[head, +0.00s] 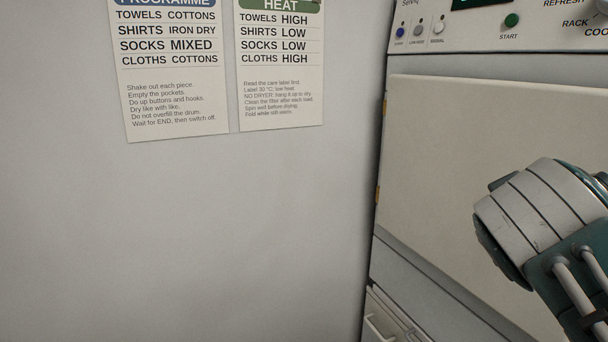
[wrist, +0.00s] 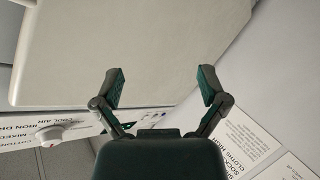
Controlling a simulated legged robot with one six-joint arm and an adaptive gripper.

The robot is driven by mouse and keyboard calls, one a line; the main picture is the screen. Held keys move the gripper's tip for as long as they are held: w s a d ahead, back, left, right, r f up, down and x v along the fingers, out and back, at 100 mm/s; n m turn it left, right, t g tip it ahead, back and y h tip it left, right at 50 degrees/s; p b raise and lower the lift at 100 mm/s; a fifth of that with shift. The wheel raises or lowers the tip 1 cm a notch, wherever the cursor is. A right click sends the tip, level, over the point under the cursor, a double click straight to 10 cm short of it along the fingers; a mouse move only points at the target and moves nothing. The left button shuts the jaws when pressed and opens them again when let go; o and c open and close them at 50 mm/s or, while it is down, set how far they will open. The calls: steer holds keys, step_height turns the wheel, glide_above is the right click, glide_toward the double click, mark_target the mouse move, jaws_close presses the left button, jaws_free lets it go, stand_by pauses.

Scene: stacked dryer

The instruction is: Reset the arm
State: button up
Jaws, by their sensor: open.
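My gripper (wrist: 162,88) shows in the wrist view, with its two dark green fingers spread apart and nothing between them. In that view the pale dryer door (wrist: 130,50) lies beyond the fingertips; I cannot tell the distance. In the head view only part of my arm shows at the right edge, in front of the dryer door (head: 470,160); the gripper is not visible there. The door looks flat against the dryer front.
The dryer's panel has a green START button (head: 512,20) and smaller buttons. A knob (wrist: 52,135) shows in the wrist view. A programme sheet (head: 170,75) and a heat sheet (head: 280,70) hang on the wall. A handle (head: 378,328) is low down. The wall below the sheets is bare.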

steer(key=s+a+f+g+y, duration=0.2)
steer(key=a+f, duration=0.1)
steer(key=f, duration=0.5)
steer(key=s+a+f+g+y, duration=0.2)
steer(key=s+a+f+y, duration=0.1)
steer(key=f, duration=0.6)
steer(key=s+a+f+g+y, duration=0.1)
steer(key=s+a+f+y, duration=0.2)
steer(key=f, duration=0.6)
steer(key=shift+s+a+m+g, duration=0.2)
steer(key=shift+a+m+g, duration=0.15)
steer(key=shift+a, duration=0.9)
steer(key=shift+c, duration=0.3)
